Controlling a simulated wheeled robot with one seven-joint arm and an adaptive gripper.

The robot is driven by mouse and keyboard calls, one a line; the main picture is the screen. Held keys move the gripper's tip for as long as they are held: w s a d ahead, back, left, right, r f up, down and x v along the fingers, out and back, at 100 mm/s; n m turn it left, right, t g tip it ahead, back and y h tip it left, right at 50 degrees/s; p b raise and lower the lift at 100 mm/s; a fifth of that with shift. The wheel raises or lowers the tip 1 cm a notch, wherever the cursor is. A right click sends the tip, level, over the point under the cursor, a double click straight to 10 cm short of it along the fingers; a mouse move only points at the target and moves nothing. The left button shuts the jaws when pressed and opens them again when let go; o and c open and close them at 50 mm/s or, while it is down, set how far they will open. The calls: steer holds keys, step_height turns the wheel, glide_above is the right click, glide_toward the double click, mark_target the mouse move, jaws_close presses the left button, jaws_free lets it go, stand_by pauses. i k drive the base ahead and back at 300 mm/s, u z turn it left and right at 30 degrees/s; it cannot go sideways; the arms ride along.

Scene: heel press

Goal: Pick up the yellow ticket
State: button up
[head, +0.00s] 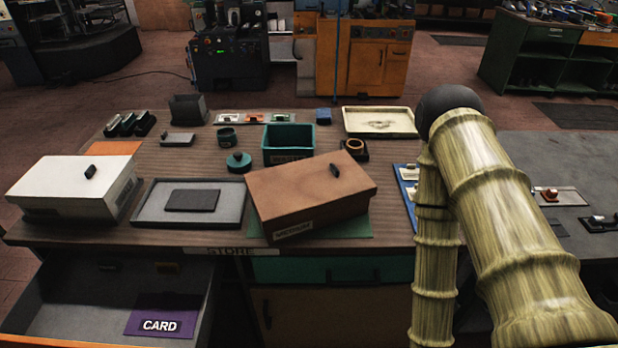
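I see no yellow ticket in the head view. The lidded boxes on the bench hide whatever is inside them. An open drawer (70,318) at the lower left holds a purple sheet marked CARD (163,316). An orange sheet (112,148) lies partly hidden behind the white box. My arm rises at the right and bends at a dark joint; my gripper is not in view.
On the wooden bench (225,232) stand a white lidded box (70,188), a brown lidded box (308,195), a grey tray (225,212) with a dark block, a green bin (288,145) and a cream tray (380,122). A grey table (560,165) stands right.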

mark_target(162, 268)
steer(key=u, duration=1.35)
